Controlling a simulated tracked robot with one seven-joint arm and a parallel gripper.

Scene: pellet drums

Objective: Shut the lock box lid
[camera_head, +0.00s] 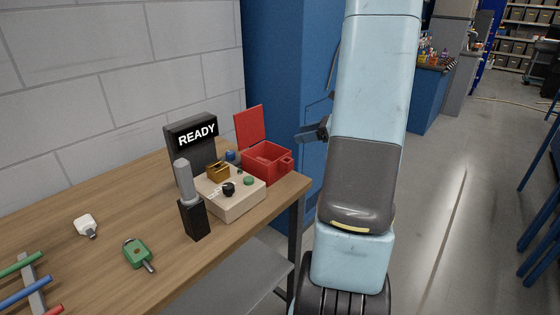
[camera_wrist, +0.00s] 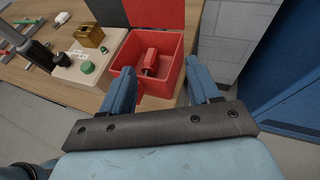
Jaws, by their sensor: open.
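The red lock box (camera_head: 281,172) stands on the wooden table near its right end. Its lid (camera_head: 250,127) is raised upright at the back. In the wrist view the open box (camera_wrist: 175,72) shows a red item with a dark stem (camera_wrist: 151,61) lying inside, and part of the lid (camera_wrist: 155,12) stands behind it. My gripper (camera_wrist: 166,90) is open, its two blue fingers reaching over the near side of the box with nothing between them. In the head view my gripper (camera_head: 312,133) is seen to the right of the lid, partly hidden by my arm.
A beige control box (camera_head: 232,196) with a brass piece and buttons sits left of the lock box. A black "READY" display (camera_head: 193,142) and a grey-topped black holder (camera_head: 192,215) stand nearby. A blue cabinet (camera_head: 275,75) rises behind the table's end.

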